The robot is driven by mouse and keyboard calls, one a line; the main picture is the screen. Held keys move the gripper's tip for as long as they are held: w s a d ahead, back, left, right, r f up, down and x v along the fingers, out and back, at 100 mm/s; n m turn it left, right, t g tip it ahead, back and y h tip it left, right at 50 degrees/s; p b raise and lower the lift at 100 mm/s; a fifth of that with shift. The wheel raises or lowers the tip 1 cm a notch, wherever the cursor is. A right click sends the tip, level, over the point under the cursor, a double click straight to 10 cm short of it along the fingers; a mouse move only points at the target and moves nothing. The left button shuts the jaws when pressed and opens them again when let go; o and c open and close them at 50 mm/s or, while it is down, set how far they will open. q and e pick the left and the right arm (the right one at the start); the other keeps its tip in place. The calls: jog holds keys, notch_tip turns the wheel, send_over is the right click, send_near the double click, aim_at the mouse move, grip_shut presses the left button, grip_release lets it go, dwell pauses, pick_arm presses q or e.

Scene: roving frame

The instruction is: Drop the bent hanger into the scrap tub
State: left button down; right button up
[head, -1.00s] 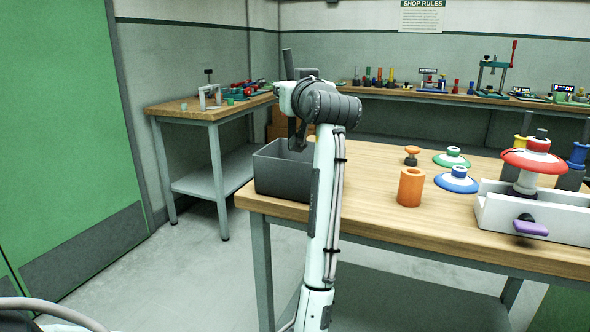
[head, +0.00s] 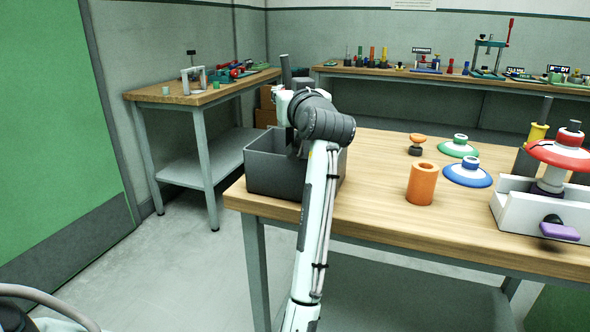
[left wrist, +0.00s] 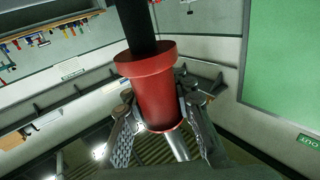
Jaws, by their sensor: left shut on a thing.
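The scrap tub appears to be the dark grey open box (head: 270,175) at the near left corner of the wooden workbench. My left gripper (head: 294,132) is above its opening, and my own wrist hides part of the tub. In the left wrist view, my left gripper (left wrist: 156,92) is shut around a red flanged sleeve (left wrist: 155,85), with a dark shaft (left wrist: 137,25) on one side and a pale metal end (left wrist: 178,147) on the other. This is the held thing, presumably the hanger; no bend is clear. The tub's inside is mostly hidden. My right gripper is not in view.
On the workbench (head: 375,205), an orange cylinder (head: 421,185), a small orange knob (head: 417,145), green (head: 459,147) and blue (head: 467,175) discs, and a white fixture (head: 520,211) stand right of the tub. A side bench (head: 180,98) stands back left. Bare floor lies left of the workbench.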

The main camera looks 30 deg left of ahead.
pick_arm(q)
jog(key=shift+f, duration=0.95)
jog(key=c, duration=1.2)
grip_release()
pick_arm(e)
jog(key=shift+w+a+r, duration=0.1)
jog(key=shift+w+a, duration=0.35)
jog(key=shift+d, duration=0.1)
pick_arm(q)
jog(key=v, duration=1.2)
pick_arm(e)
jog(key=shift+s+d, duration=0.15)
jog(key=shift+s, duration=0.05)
